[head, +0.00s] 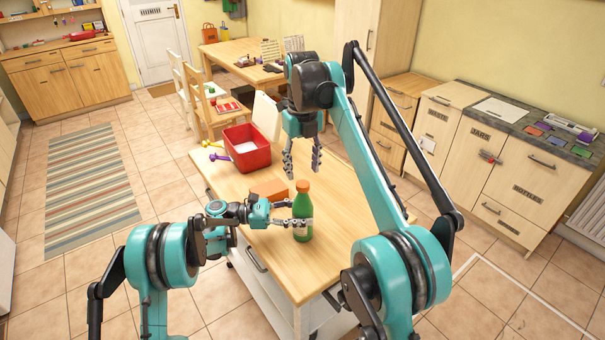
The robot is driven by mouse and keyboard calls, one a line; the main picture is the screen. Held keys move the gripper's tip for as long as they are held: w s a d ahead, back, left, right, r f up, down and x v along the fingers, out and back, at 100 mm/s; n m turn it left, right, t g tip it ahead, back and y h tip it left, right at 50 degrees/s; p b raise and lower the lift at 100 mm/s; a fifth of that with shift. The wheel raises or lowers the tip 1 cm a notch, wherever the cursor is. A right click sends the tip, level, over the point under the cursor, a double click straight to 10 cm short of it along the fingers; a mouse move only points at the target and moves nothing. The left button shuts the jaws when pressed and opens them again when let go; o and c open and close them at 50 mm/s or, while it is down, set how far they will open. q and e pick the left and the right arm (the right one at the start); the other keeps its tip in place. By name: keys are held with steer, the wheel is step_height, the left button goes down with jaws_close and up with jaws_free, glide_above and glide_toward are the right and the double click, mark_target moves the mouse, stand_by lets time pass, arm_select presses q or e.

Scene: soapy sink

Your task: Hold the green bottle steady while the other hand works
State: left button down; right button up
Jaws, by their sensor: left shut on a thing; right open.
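The green bottle (303,203) with an orange cap stands upright on the wooden table near its front. My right gripper (302,162) hangs above and just behind the bottle, pointing down. Its fingers are apart and empty. The far side of the bottle is hidden.
A red basin (247,153) with white contents sits at the table's back left, beside yellow and purple items (213,150). An orange block (270,189) lies behind my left gripper. The table (345,225) is clear right of the bottle. Chairs stand behind.

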steer(key=shift+r, duration=0.1)
steer(key=shift+c, duration=0.4)
steer(key=n, duration=0.5)
steer(key=shift+r+n, duration=0.25)
steer(key=shift+n, duration=0.05)
steer(key=n, duration=0.4)
steer(key=shift+r+n, duration=0.2)
steer(key=shift+n, duration=0.2)
steer(key=n, duration=0.4)
steer(key=shift+r+n, duration=0.25)
steer(key=shift+n, duration=0.15)
steer(key=n, duration=0.4)
steer(key=shift+r, duration=0.2)
steer(key=n, duration=0.5)
steer(key=shift+r, duration=0.2)
steer(key=n, duration=0.5)
steer(key=shift+r, duration=0.15)
steer(key=n, duration=0.4)
steer(key=shift+r, duration=0.2)
steer(key=n, duration=0.5)
steer(key=shift+r, duration=0.15)
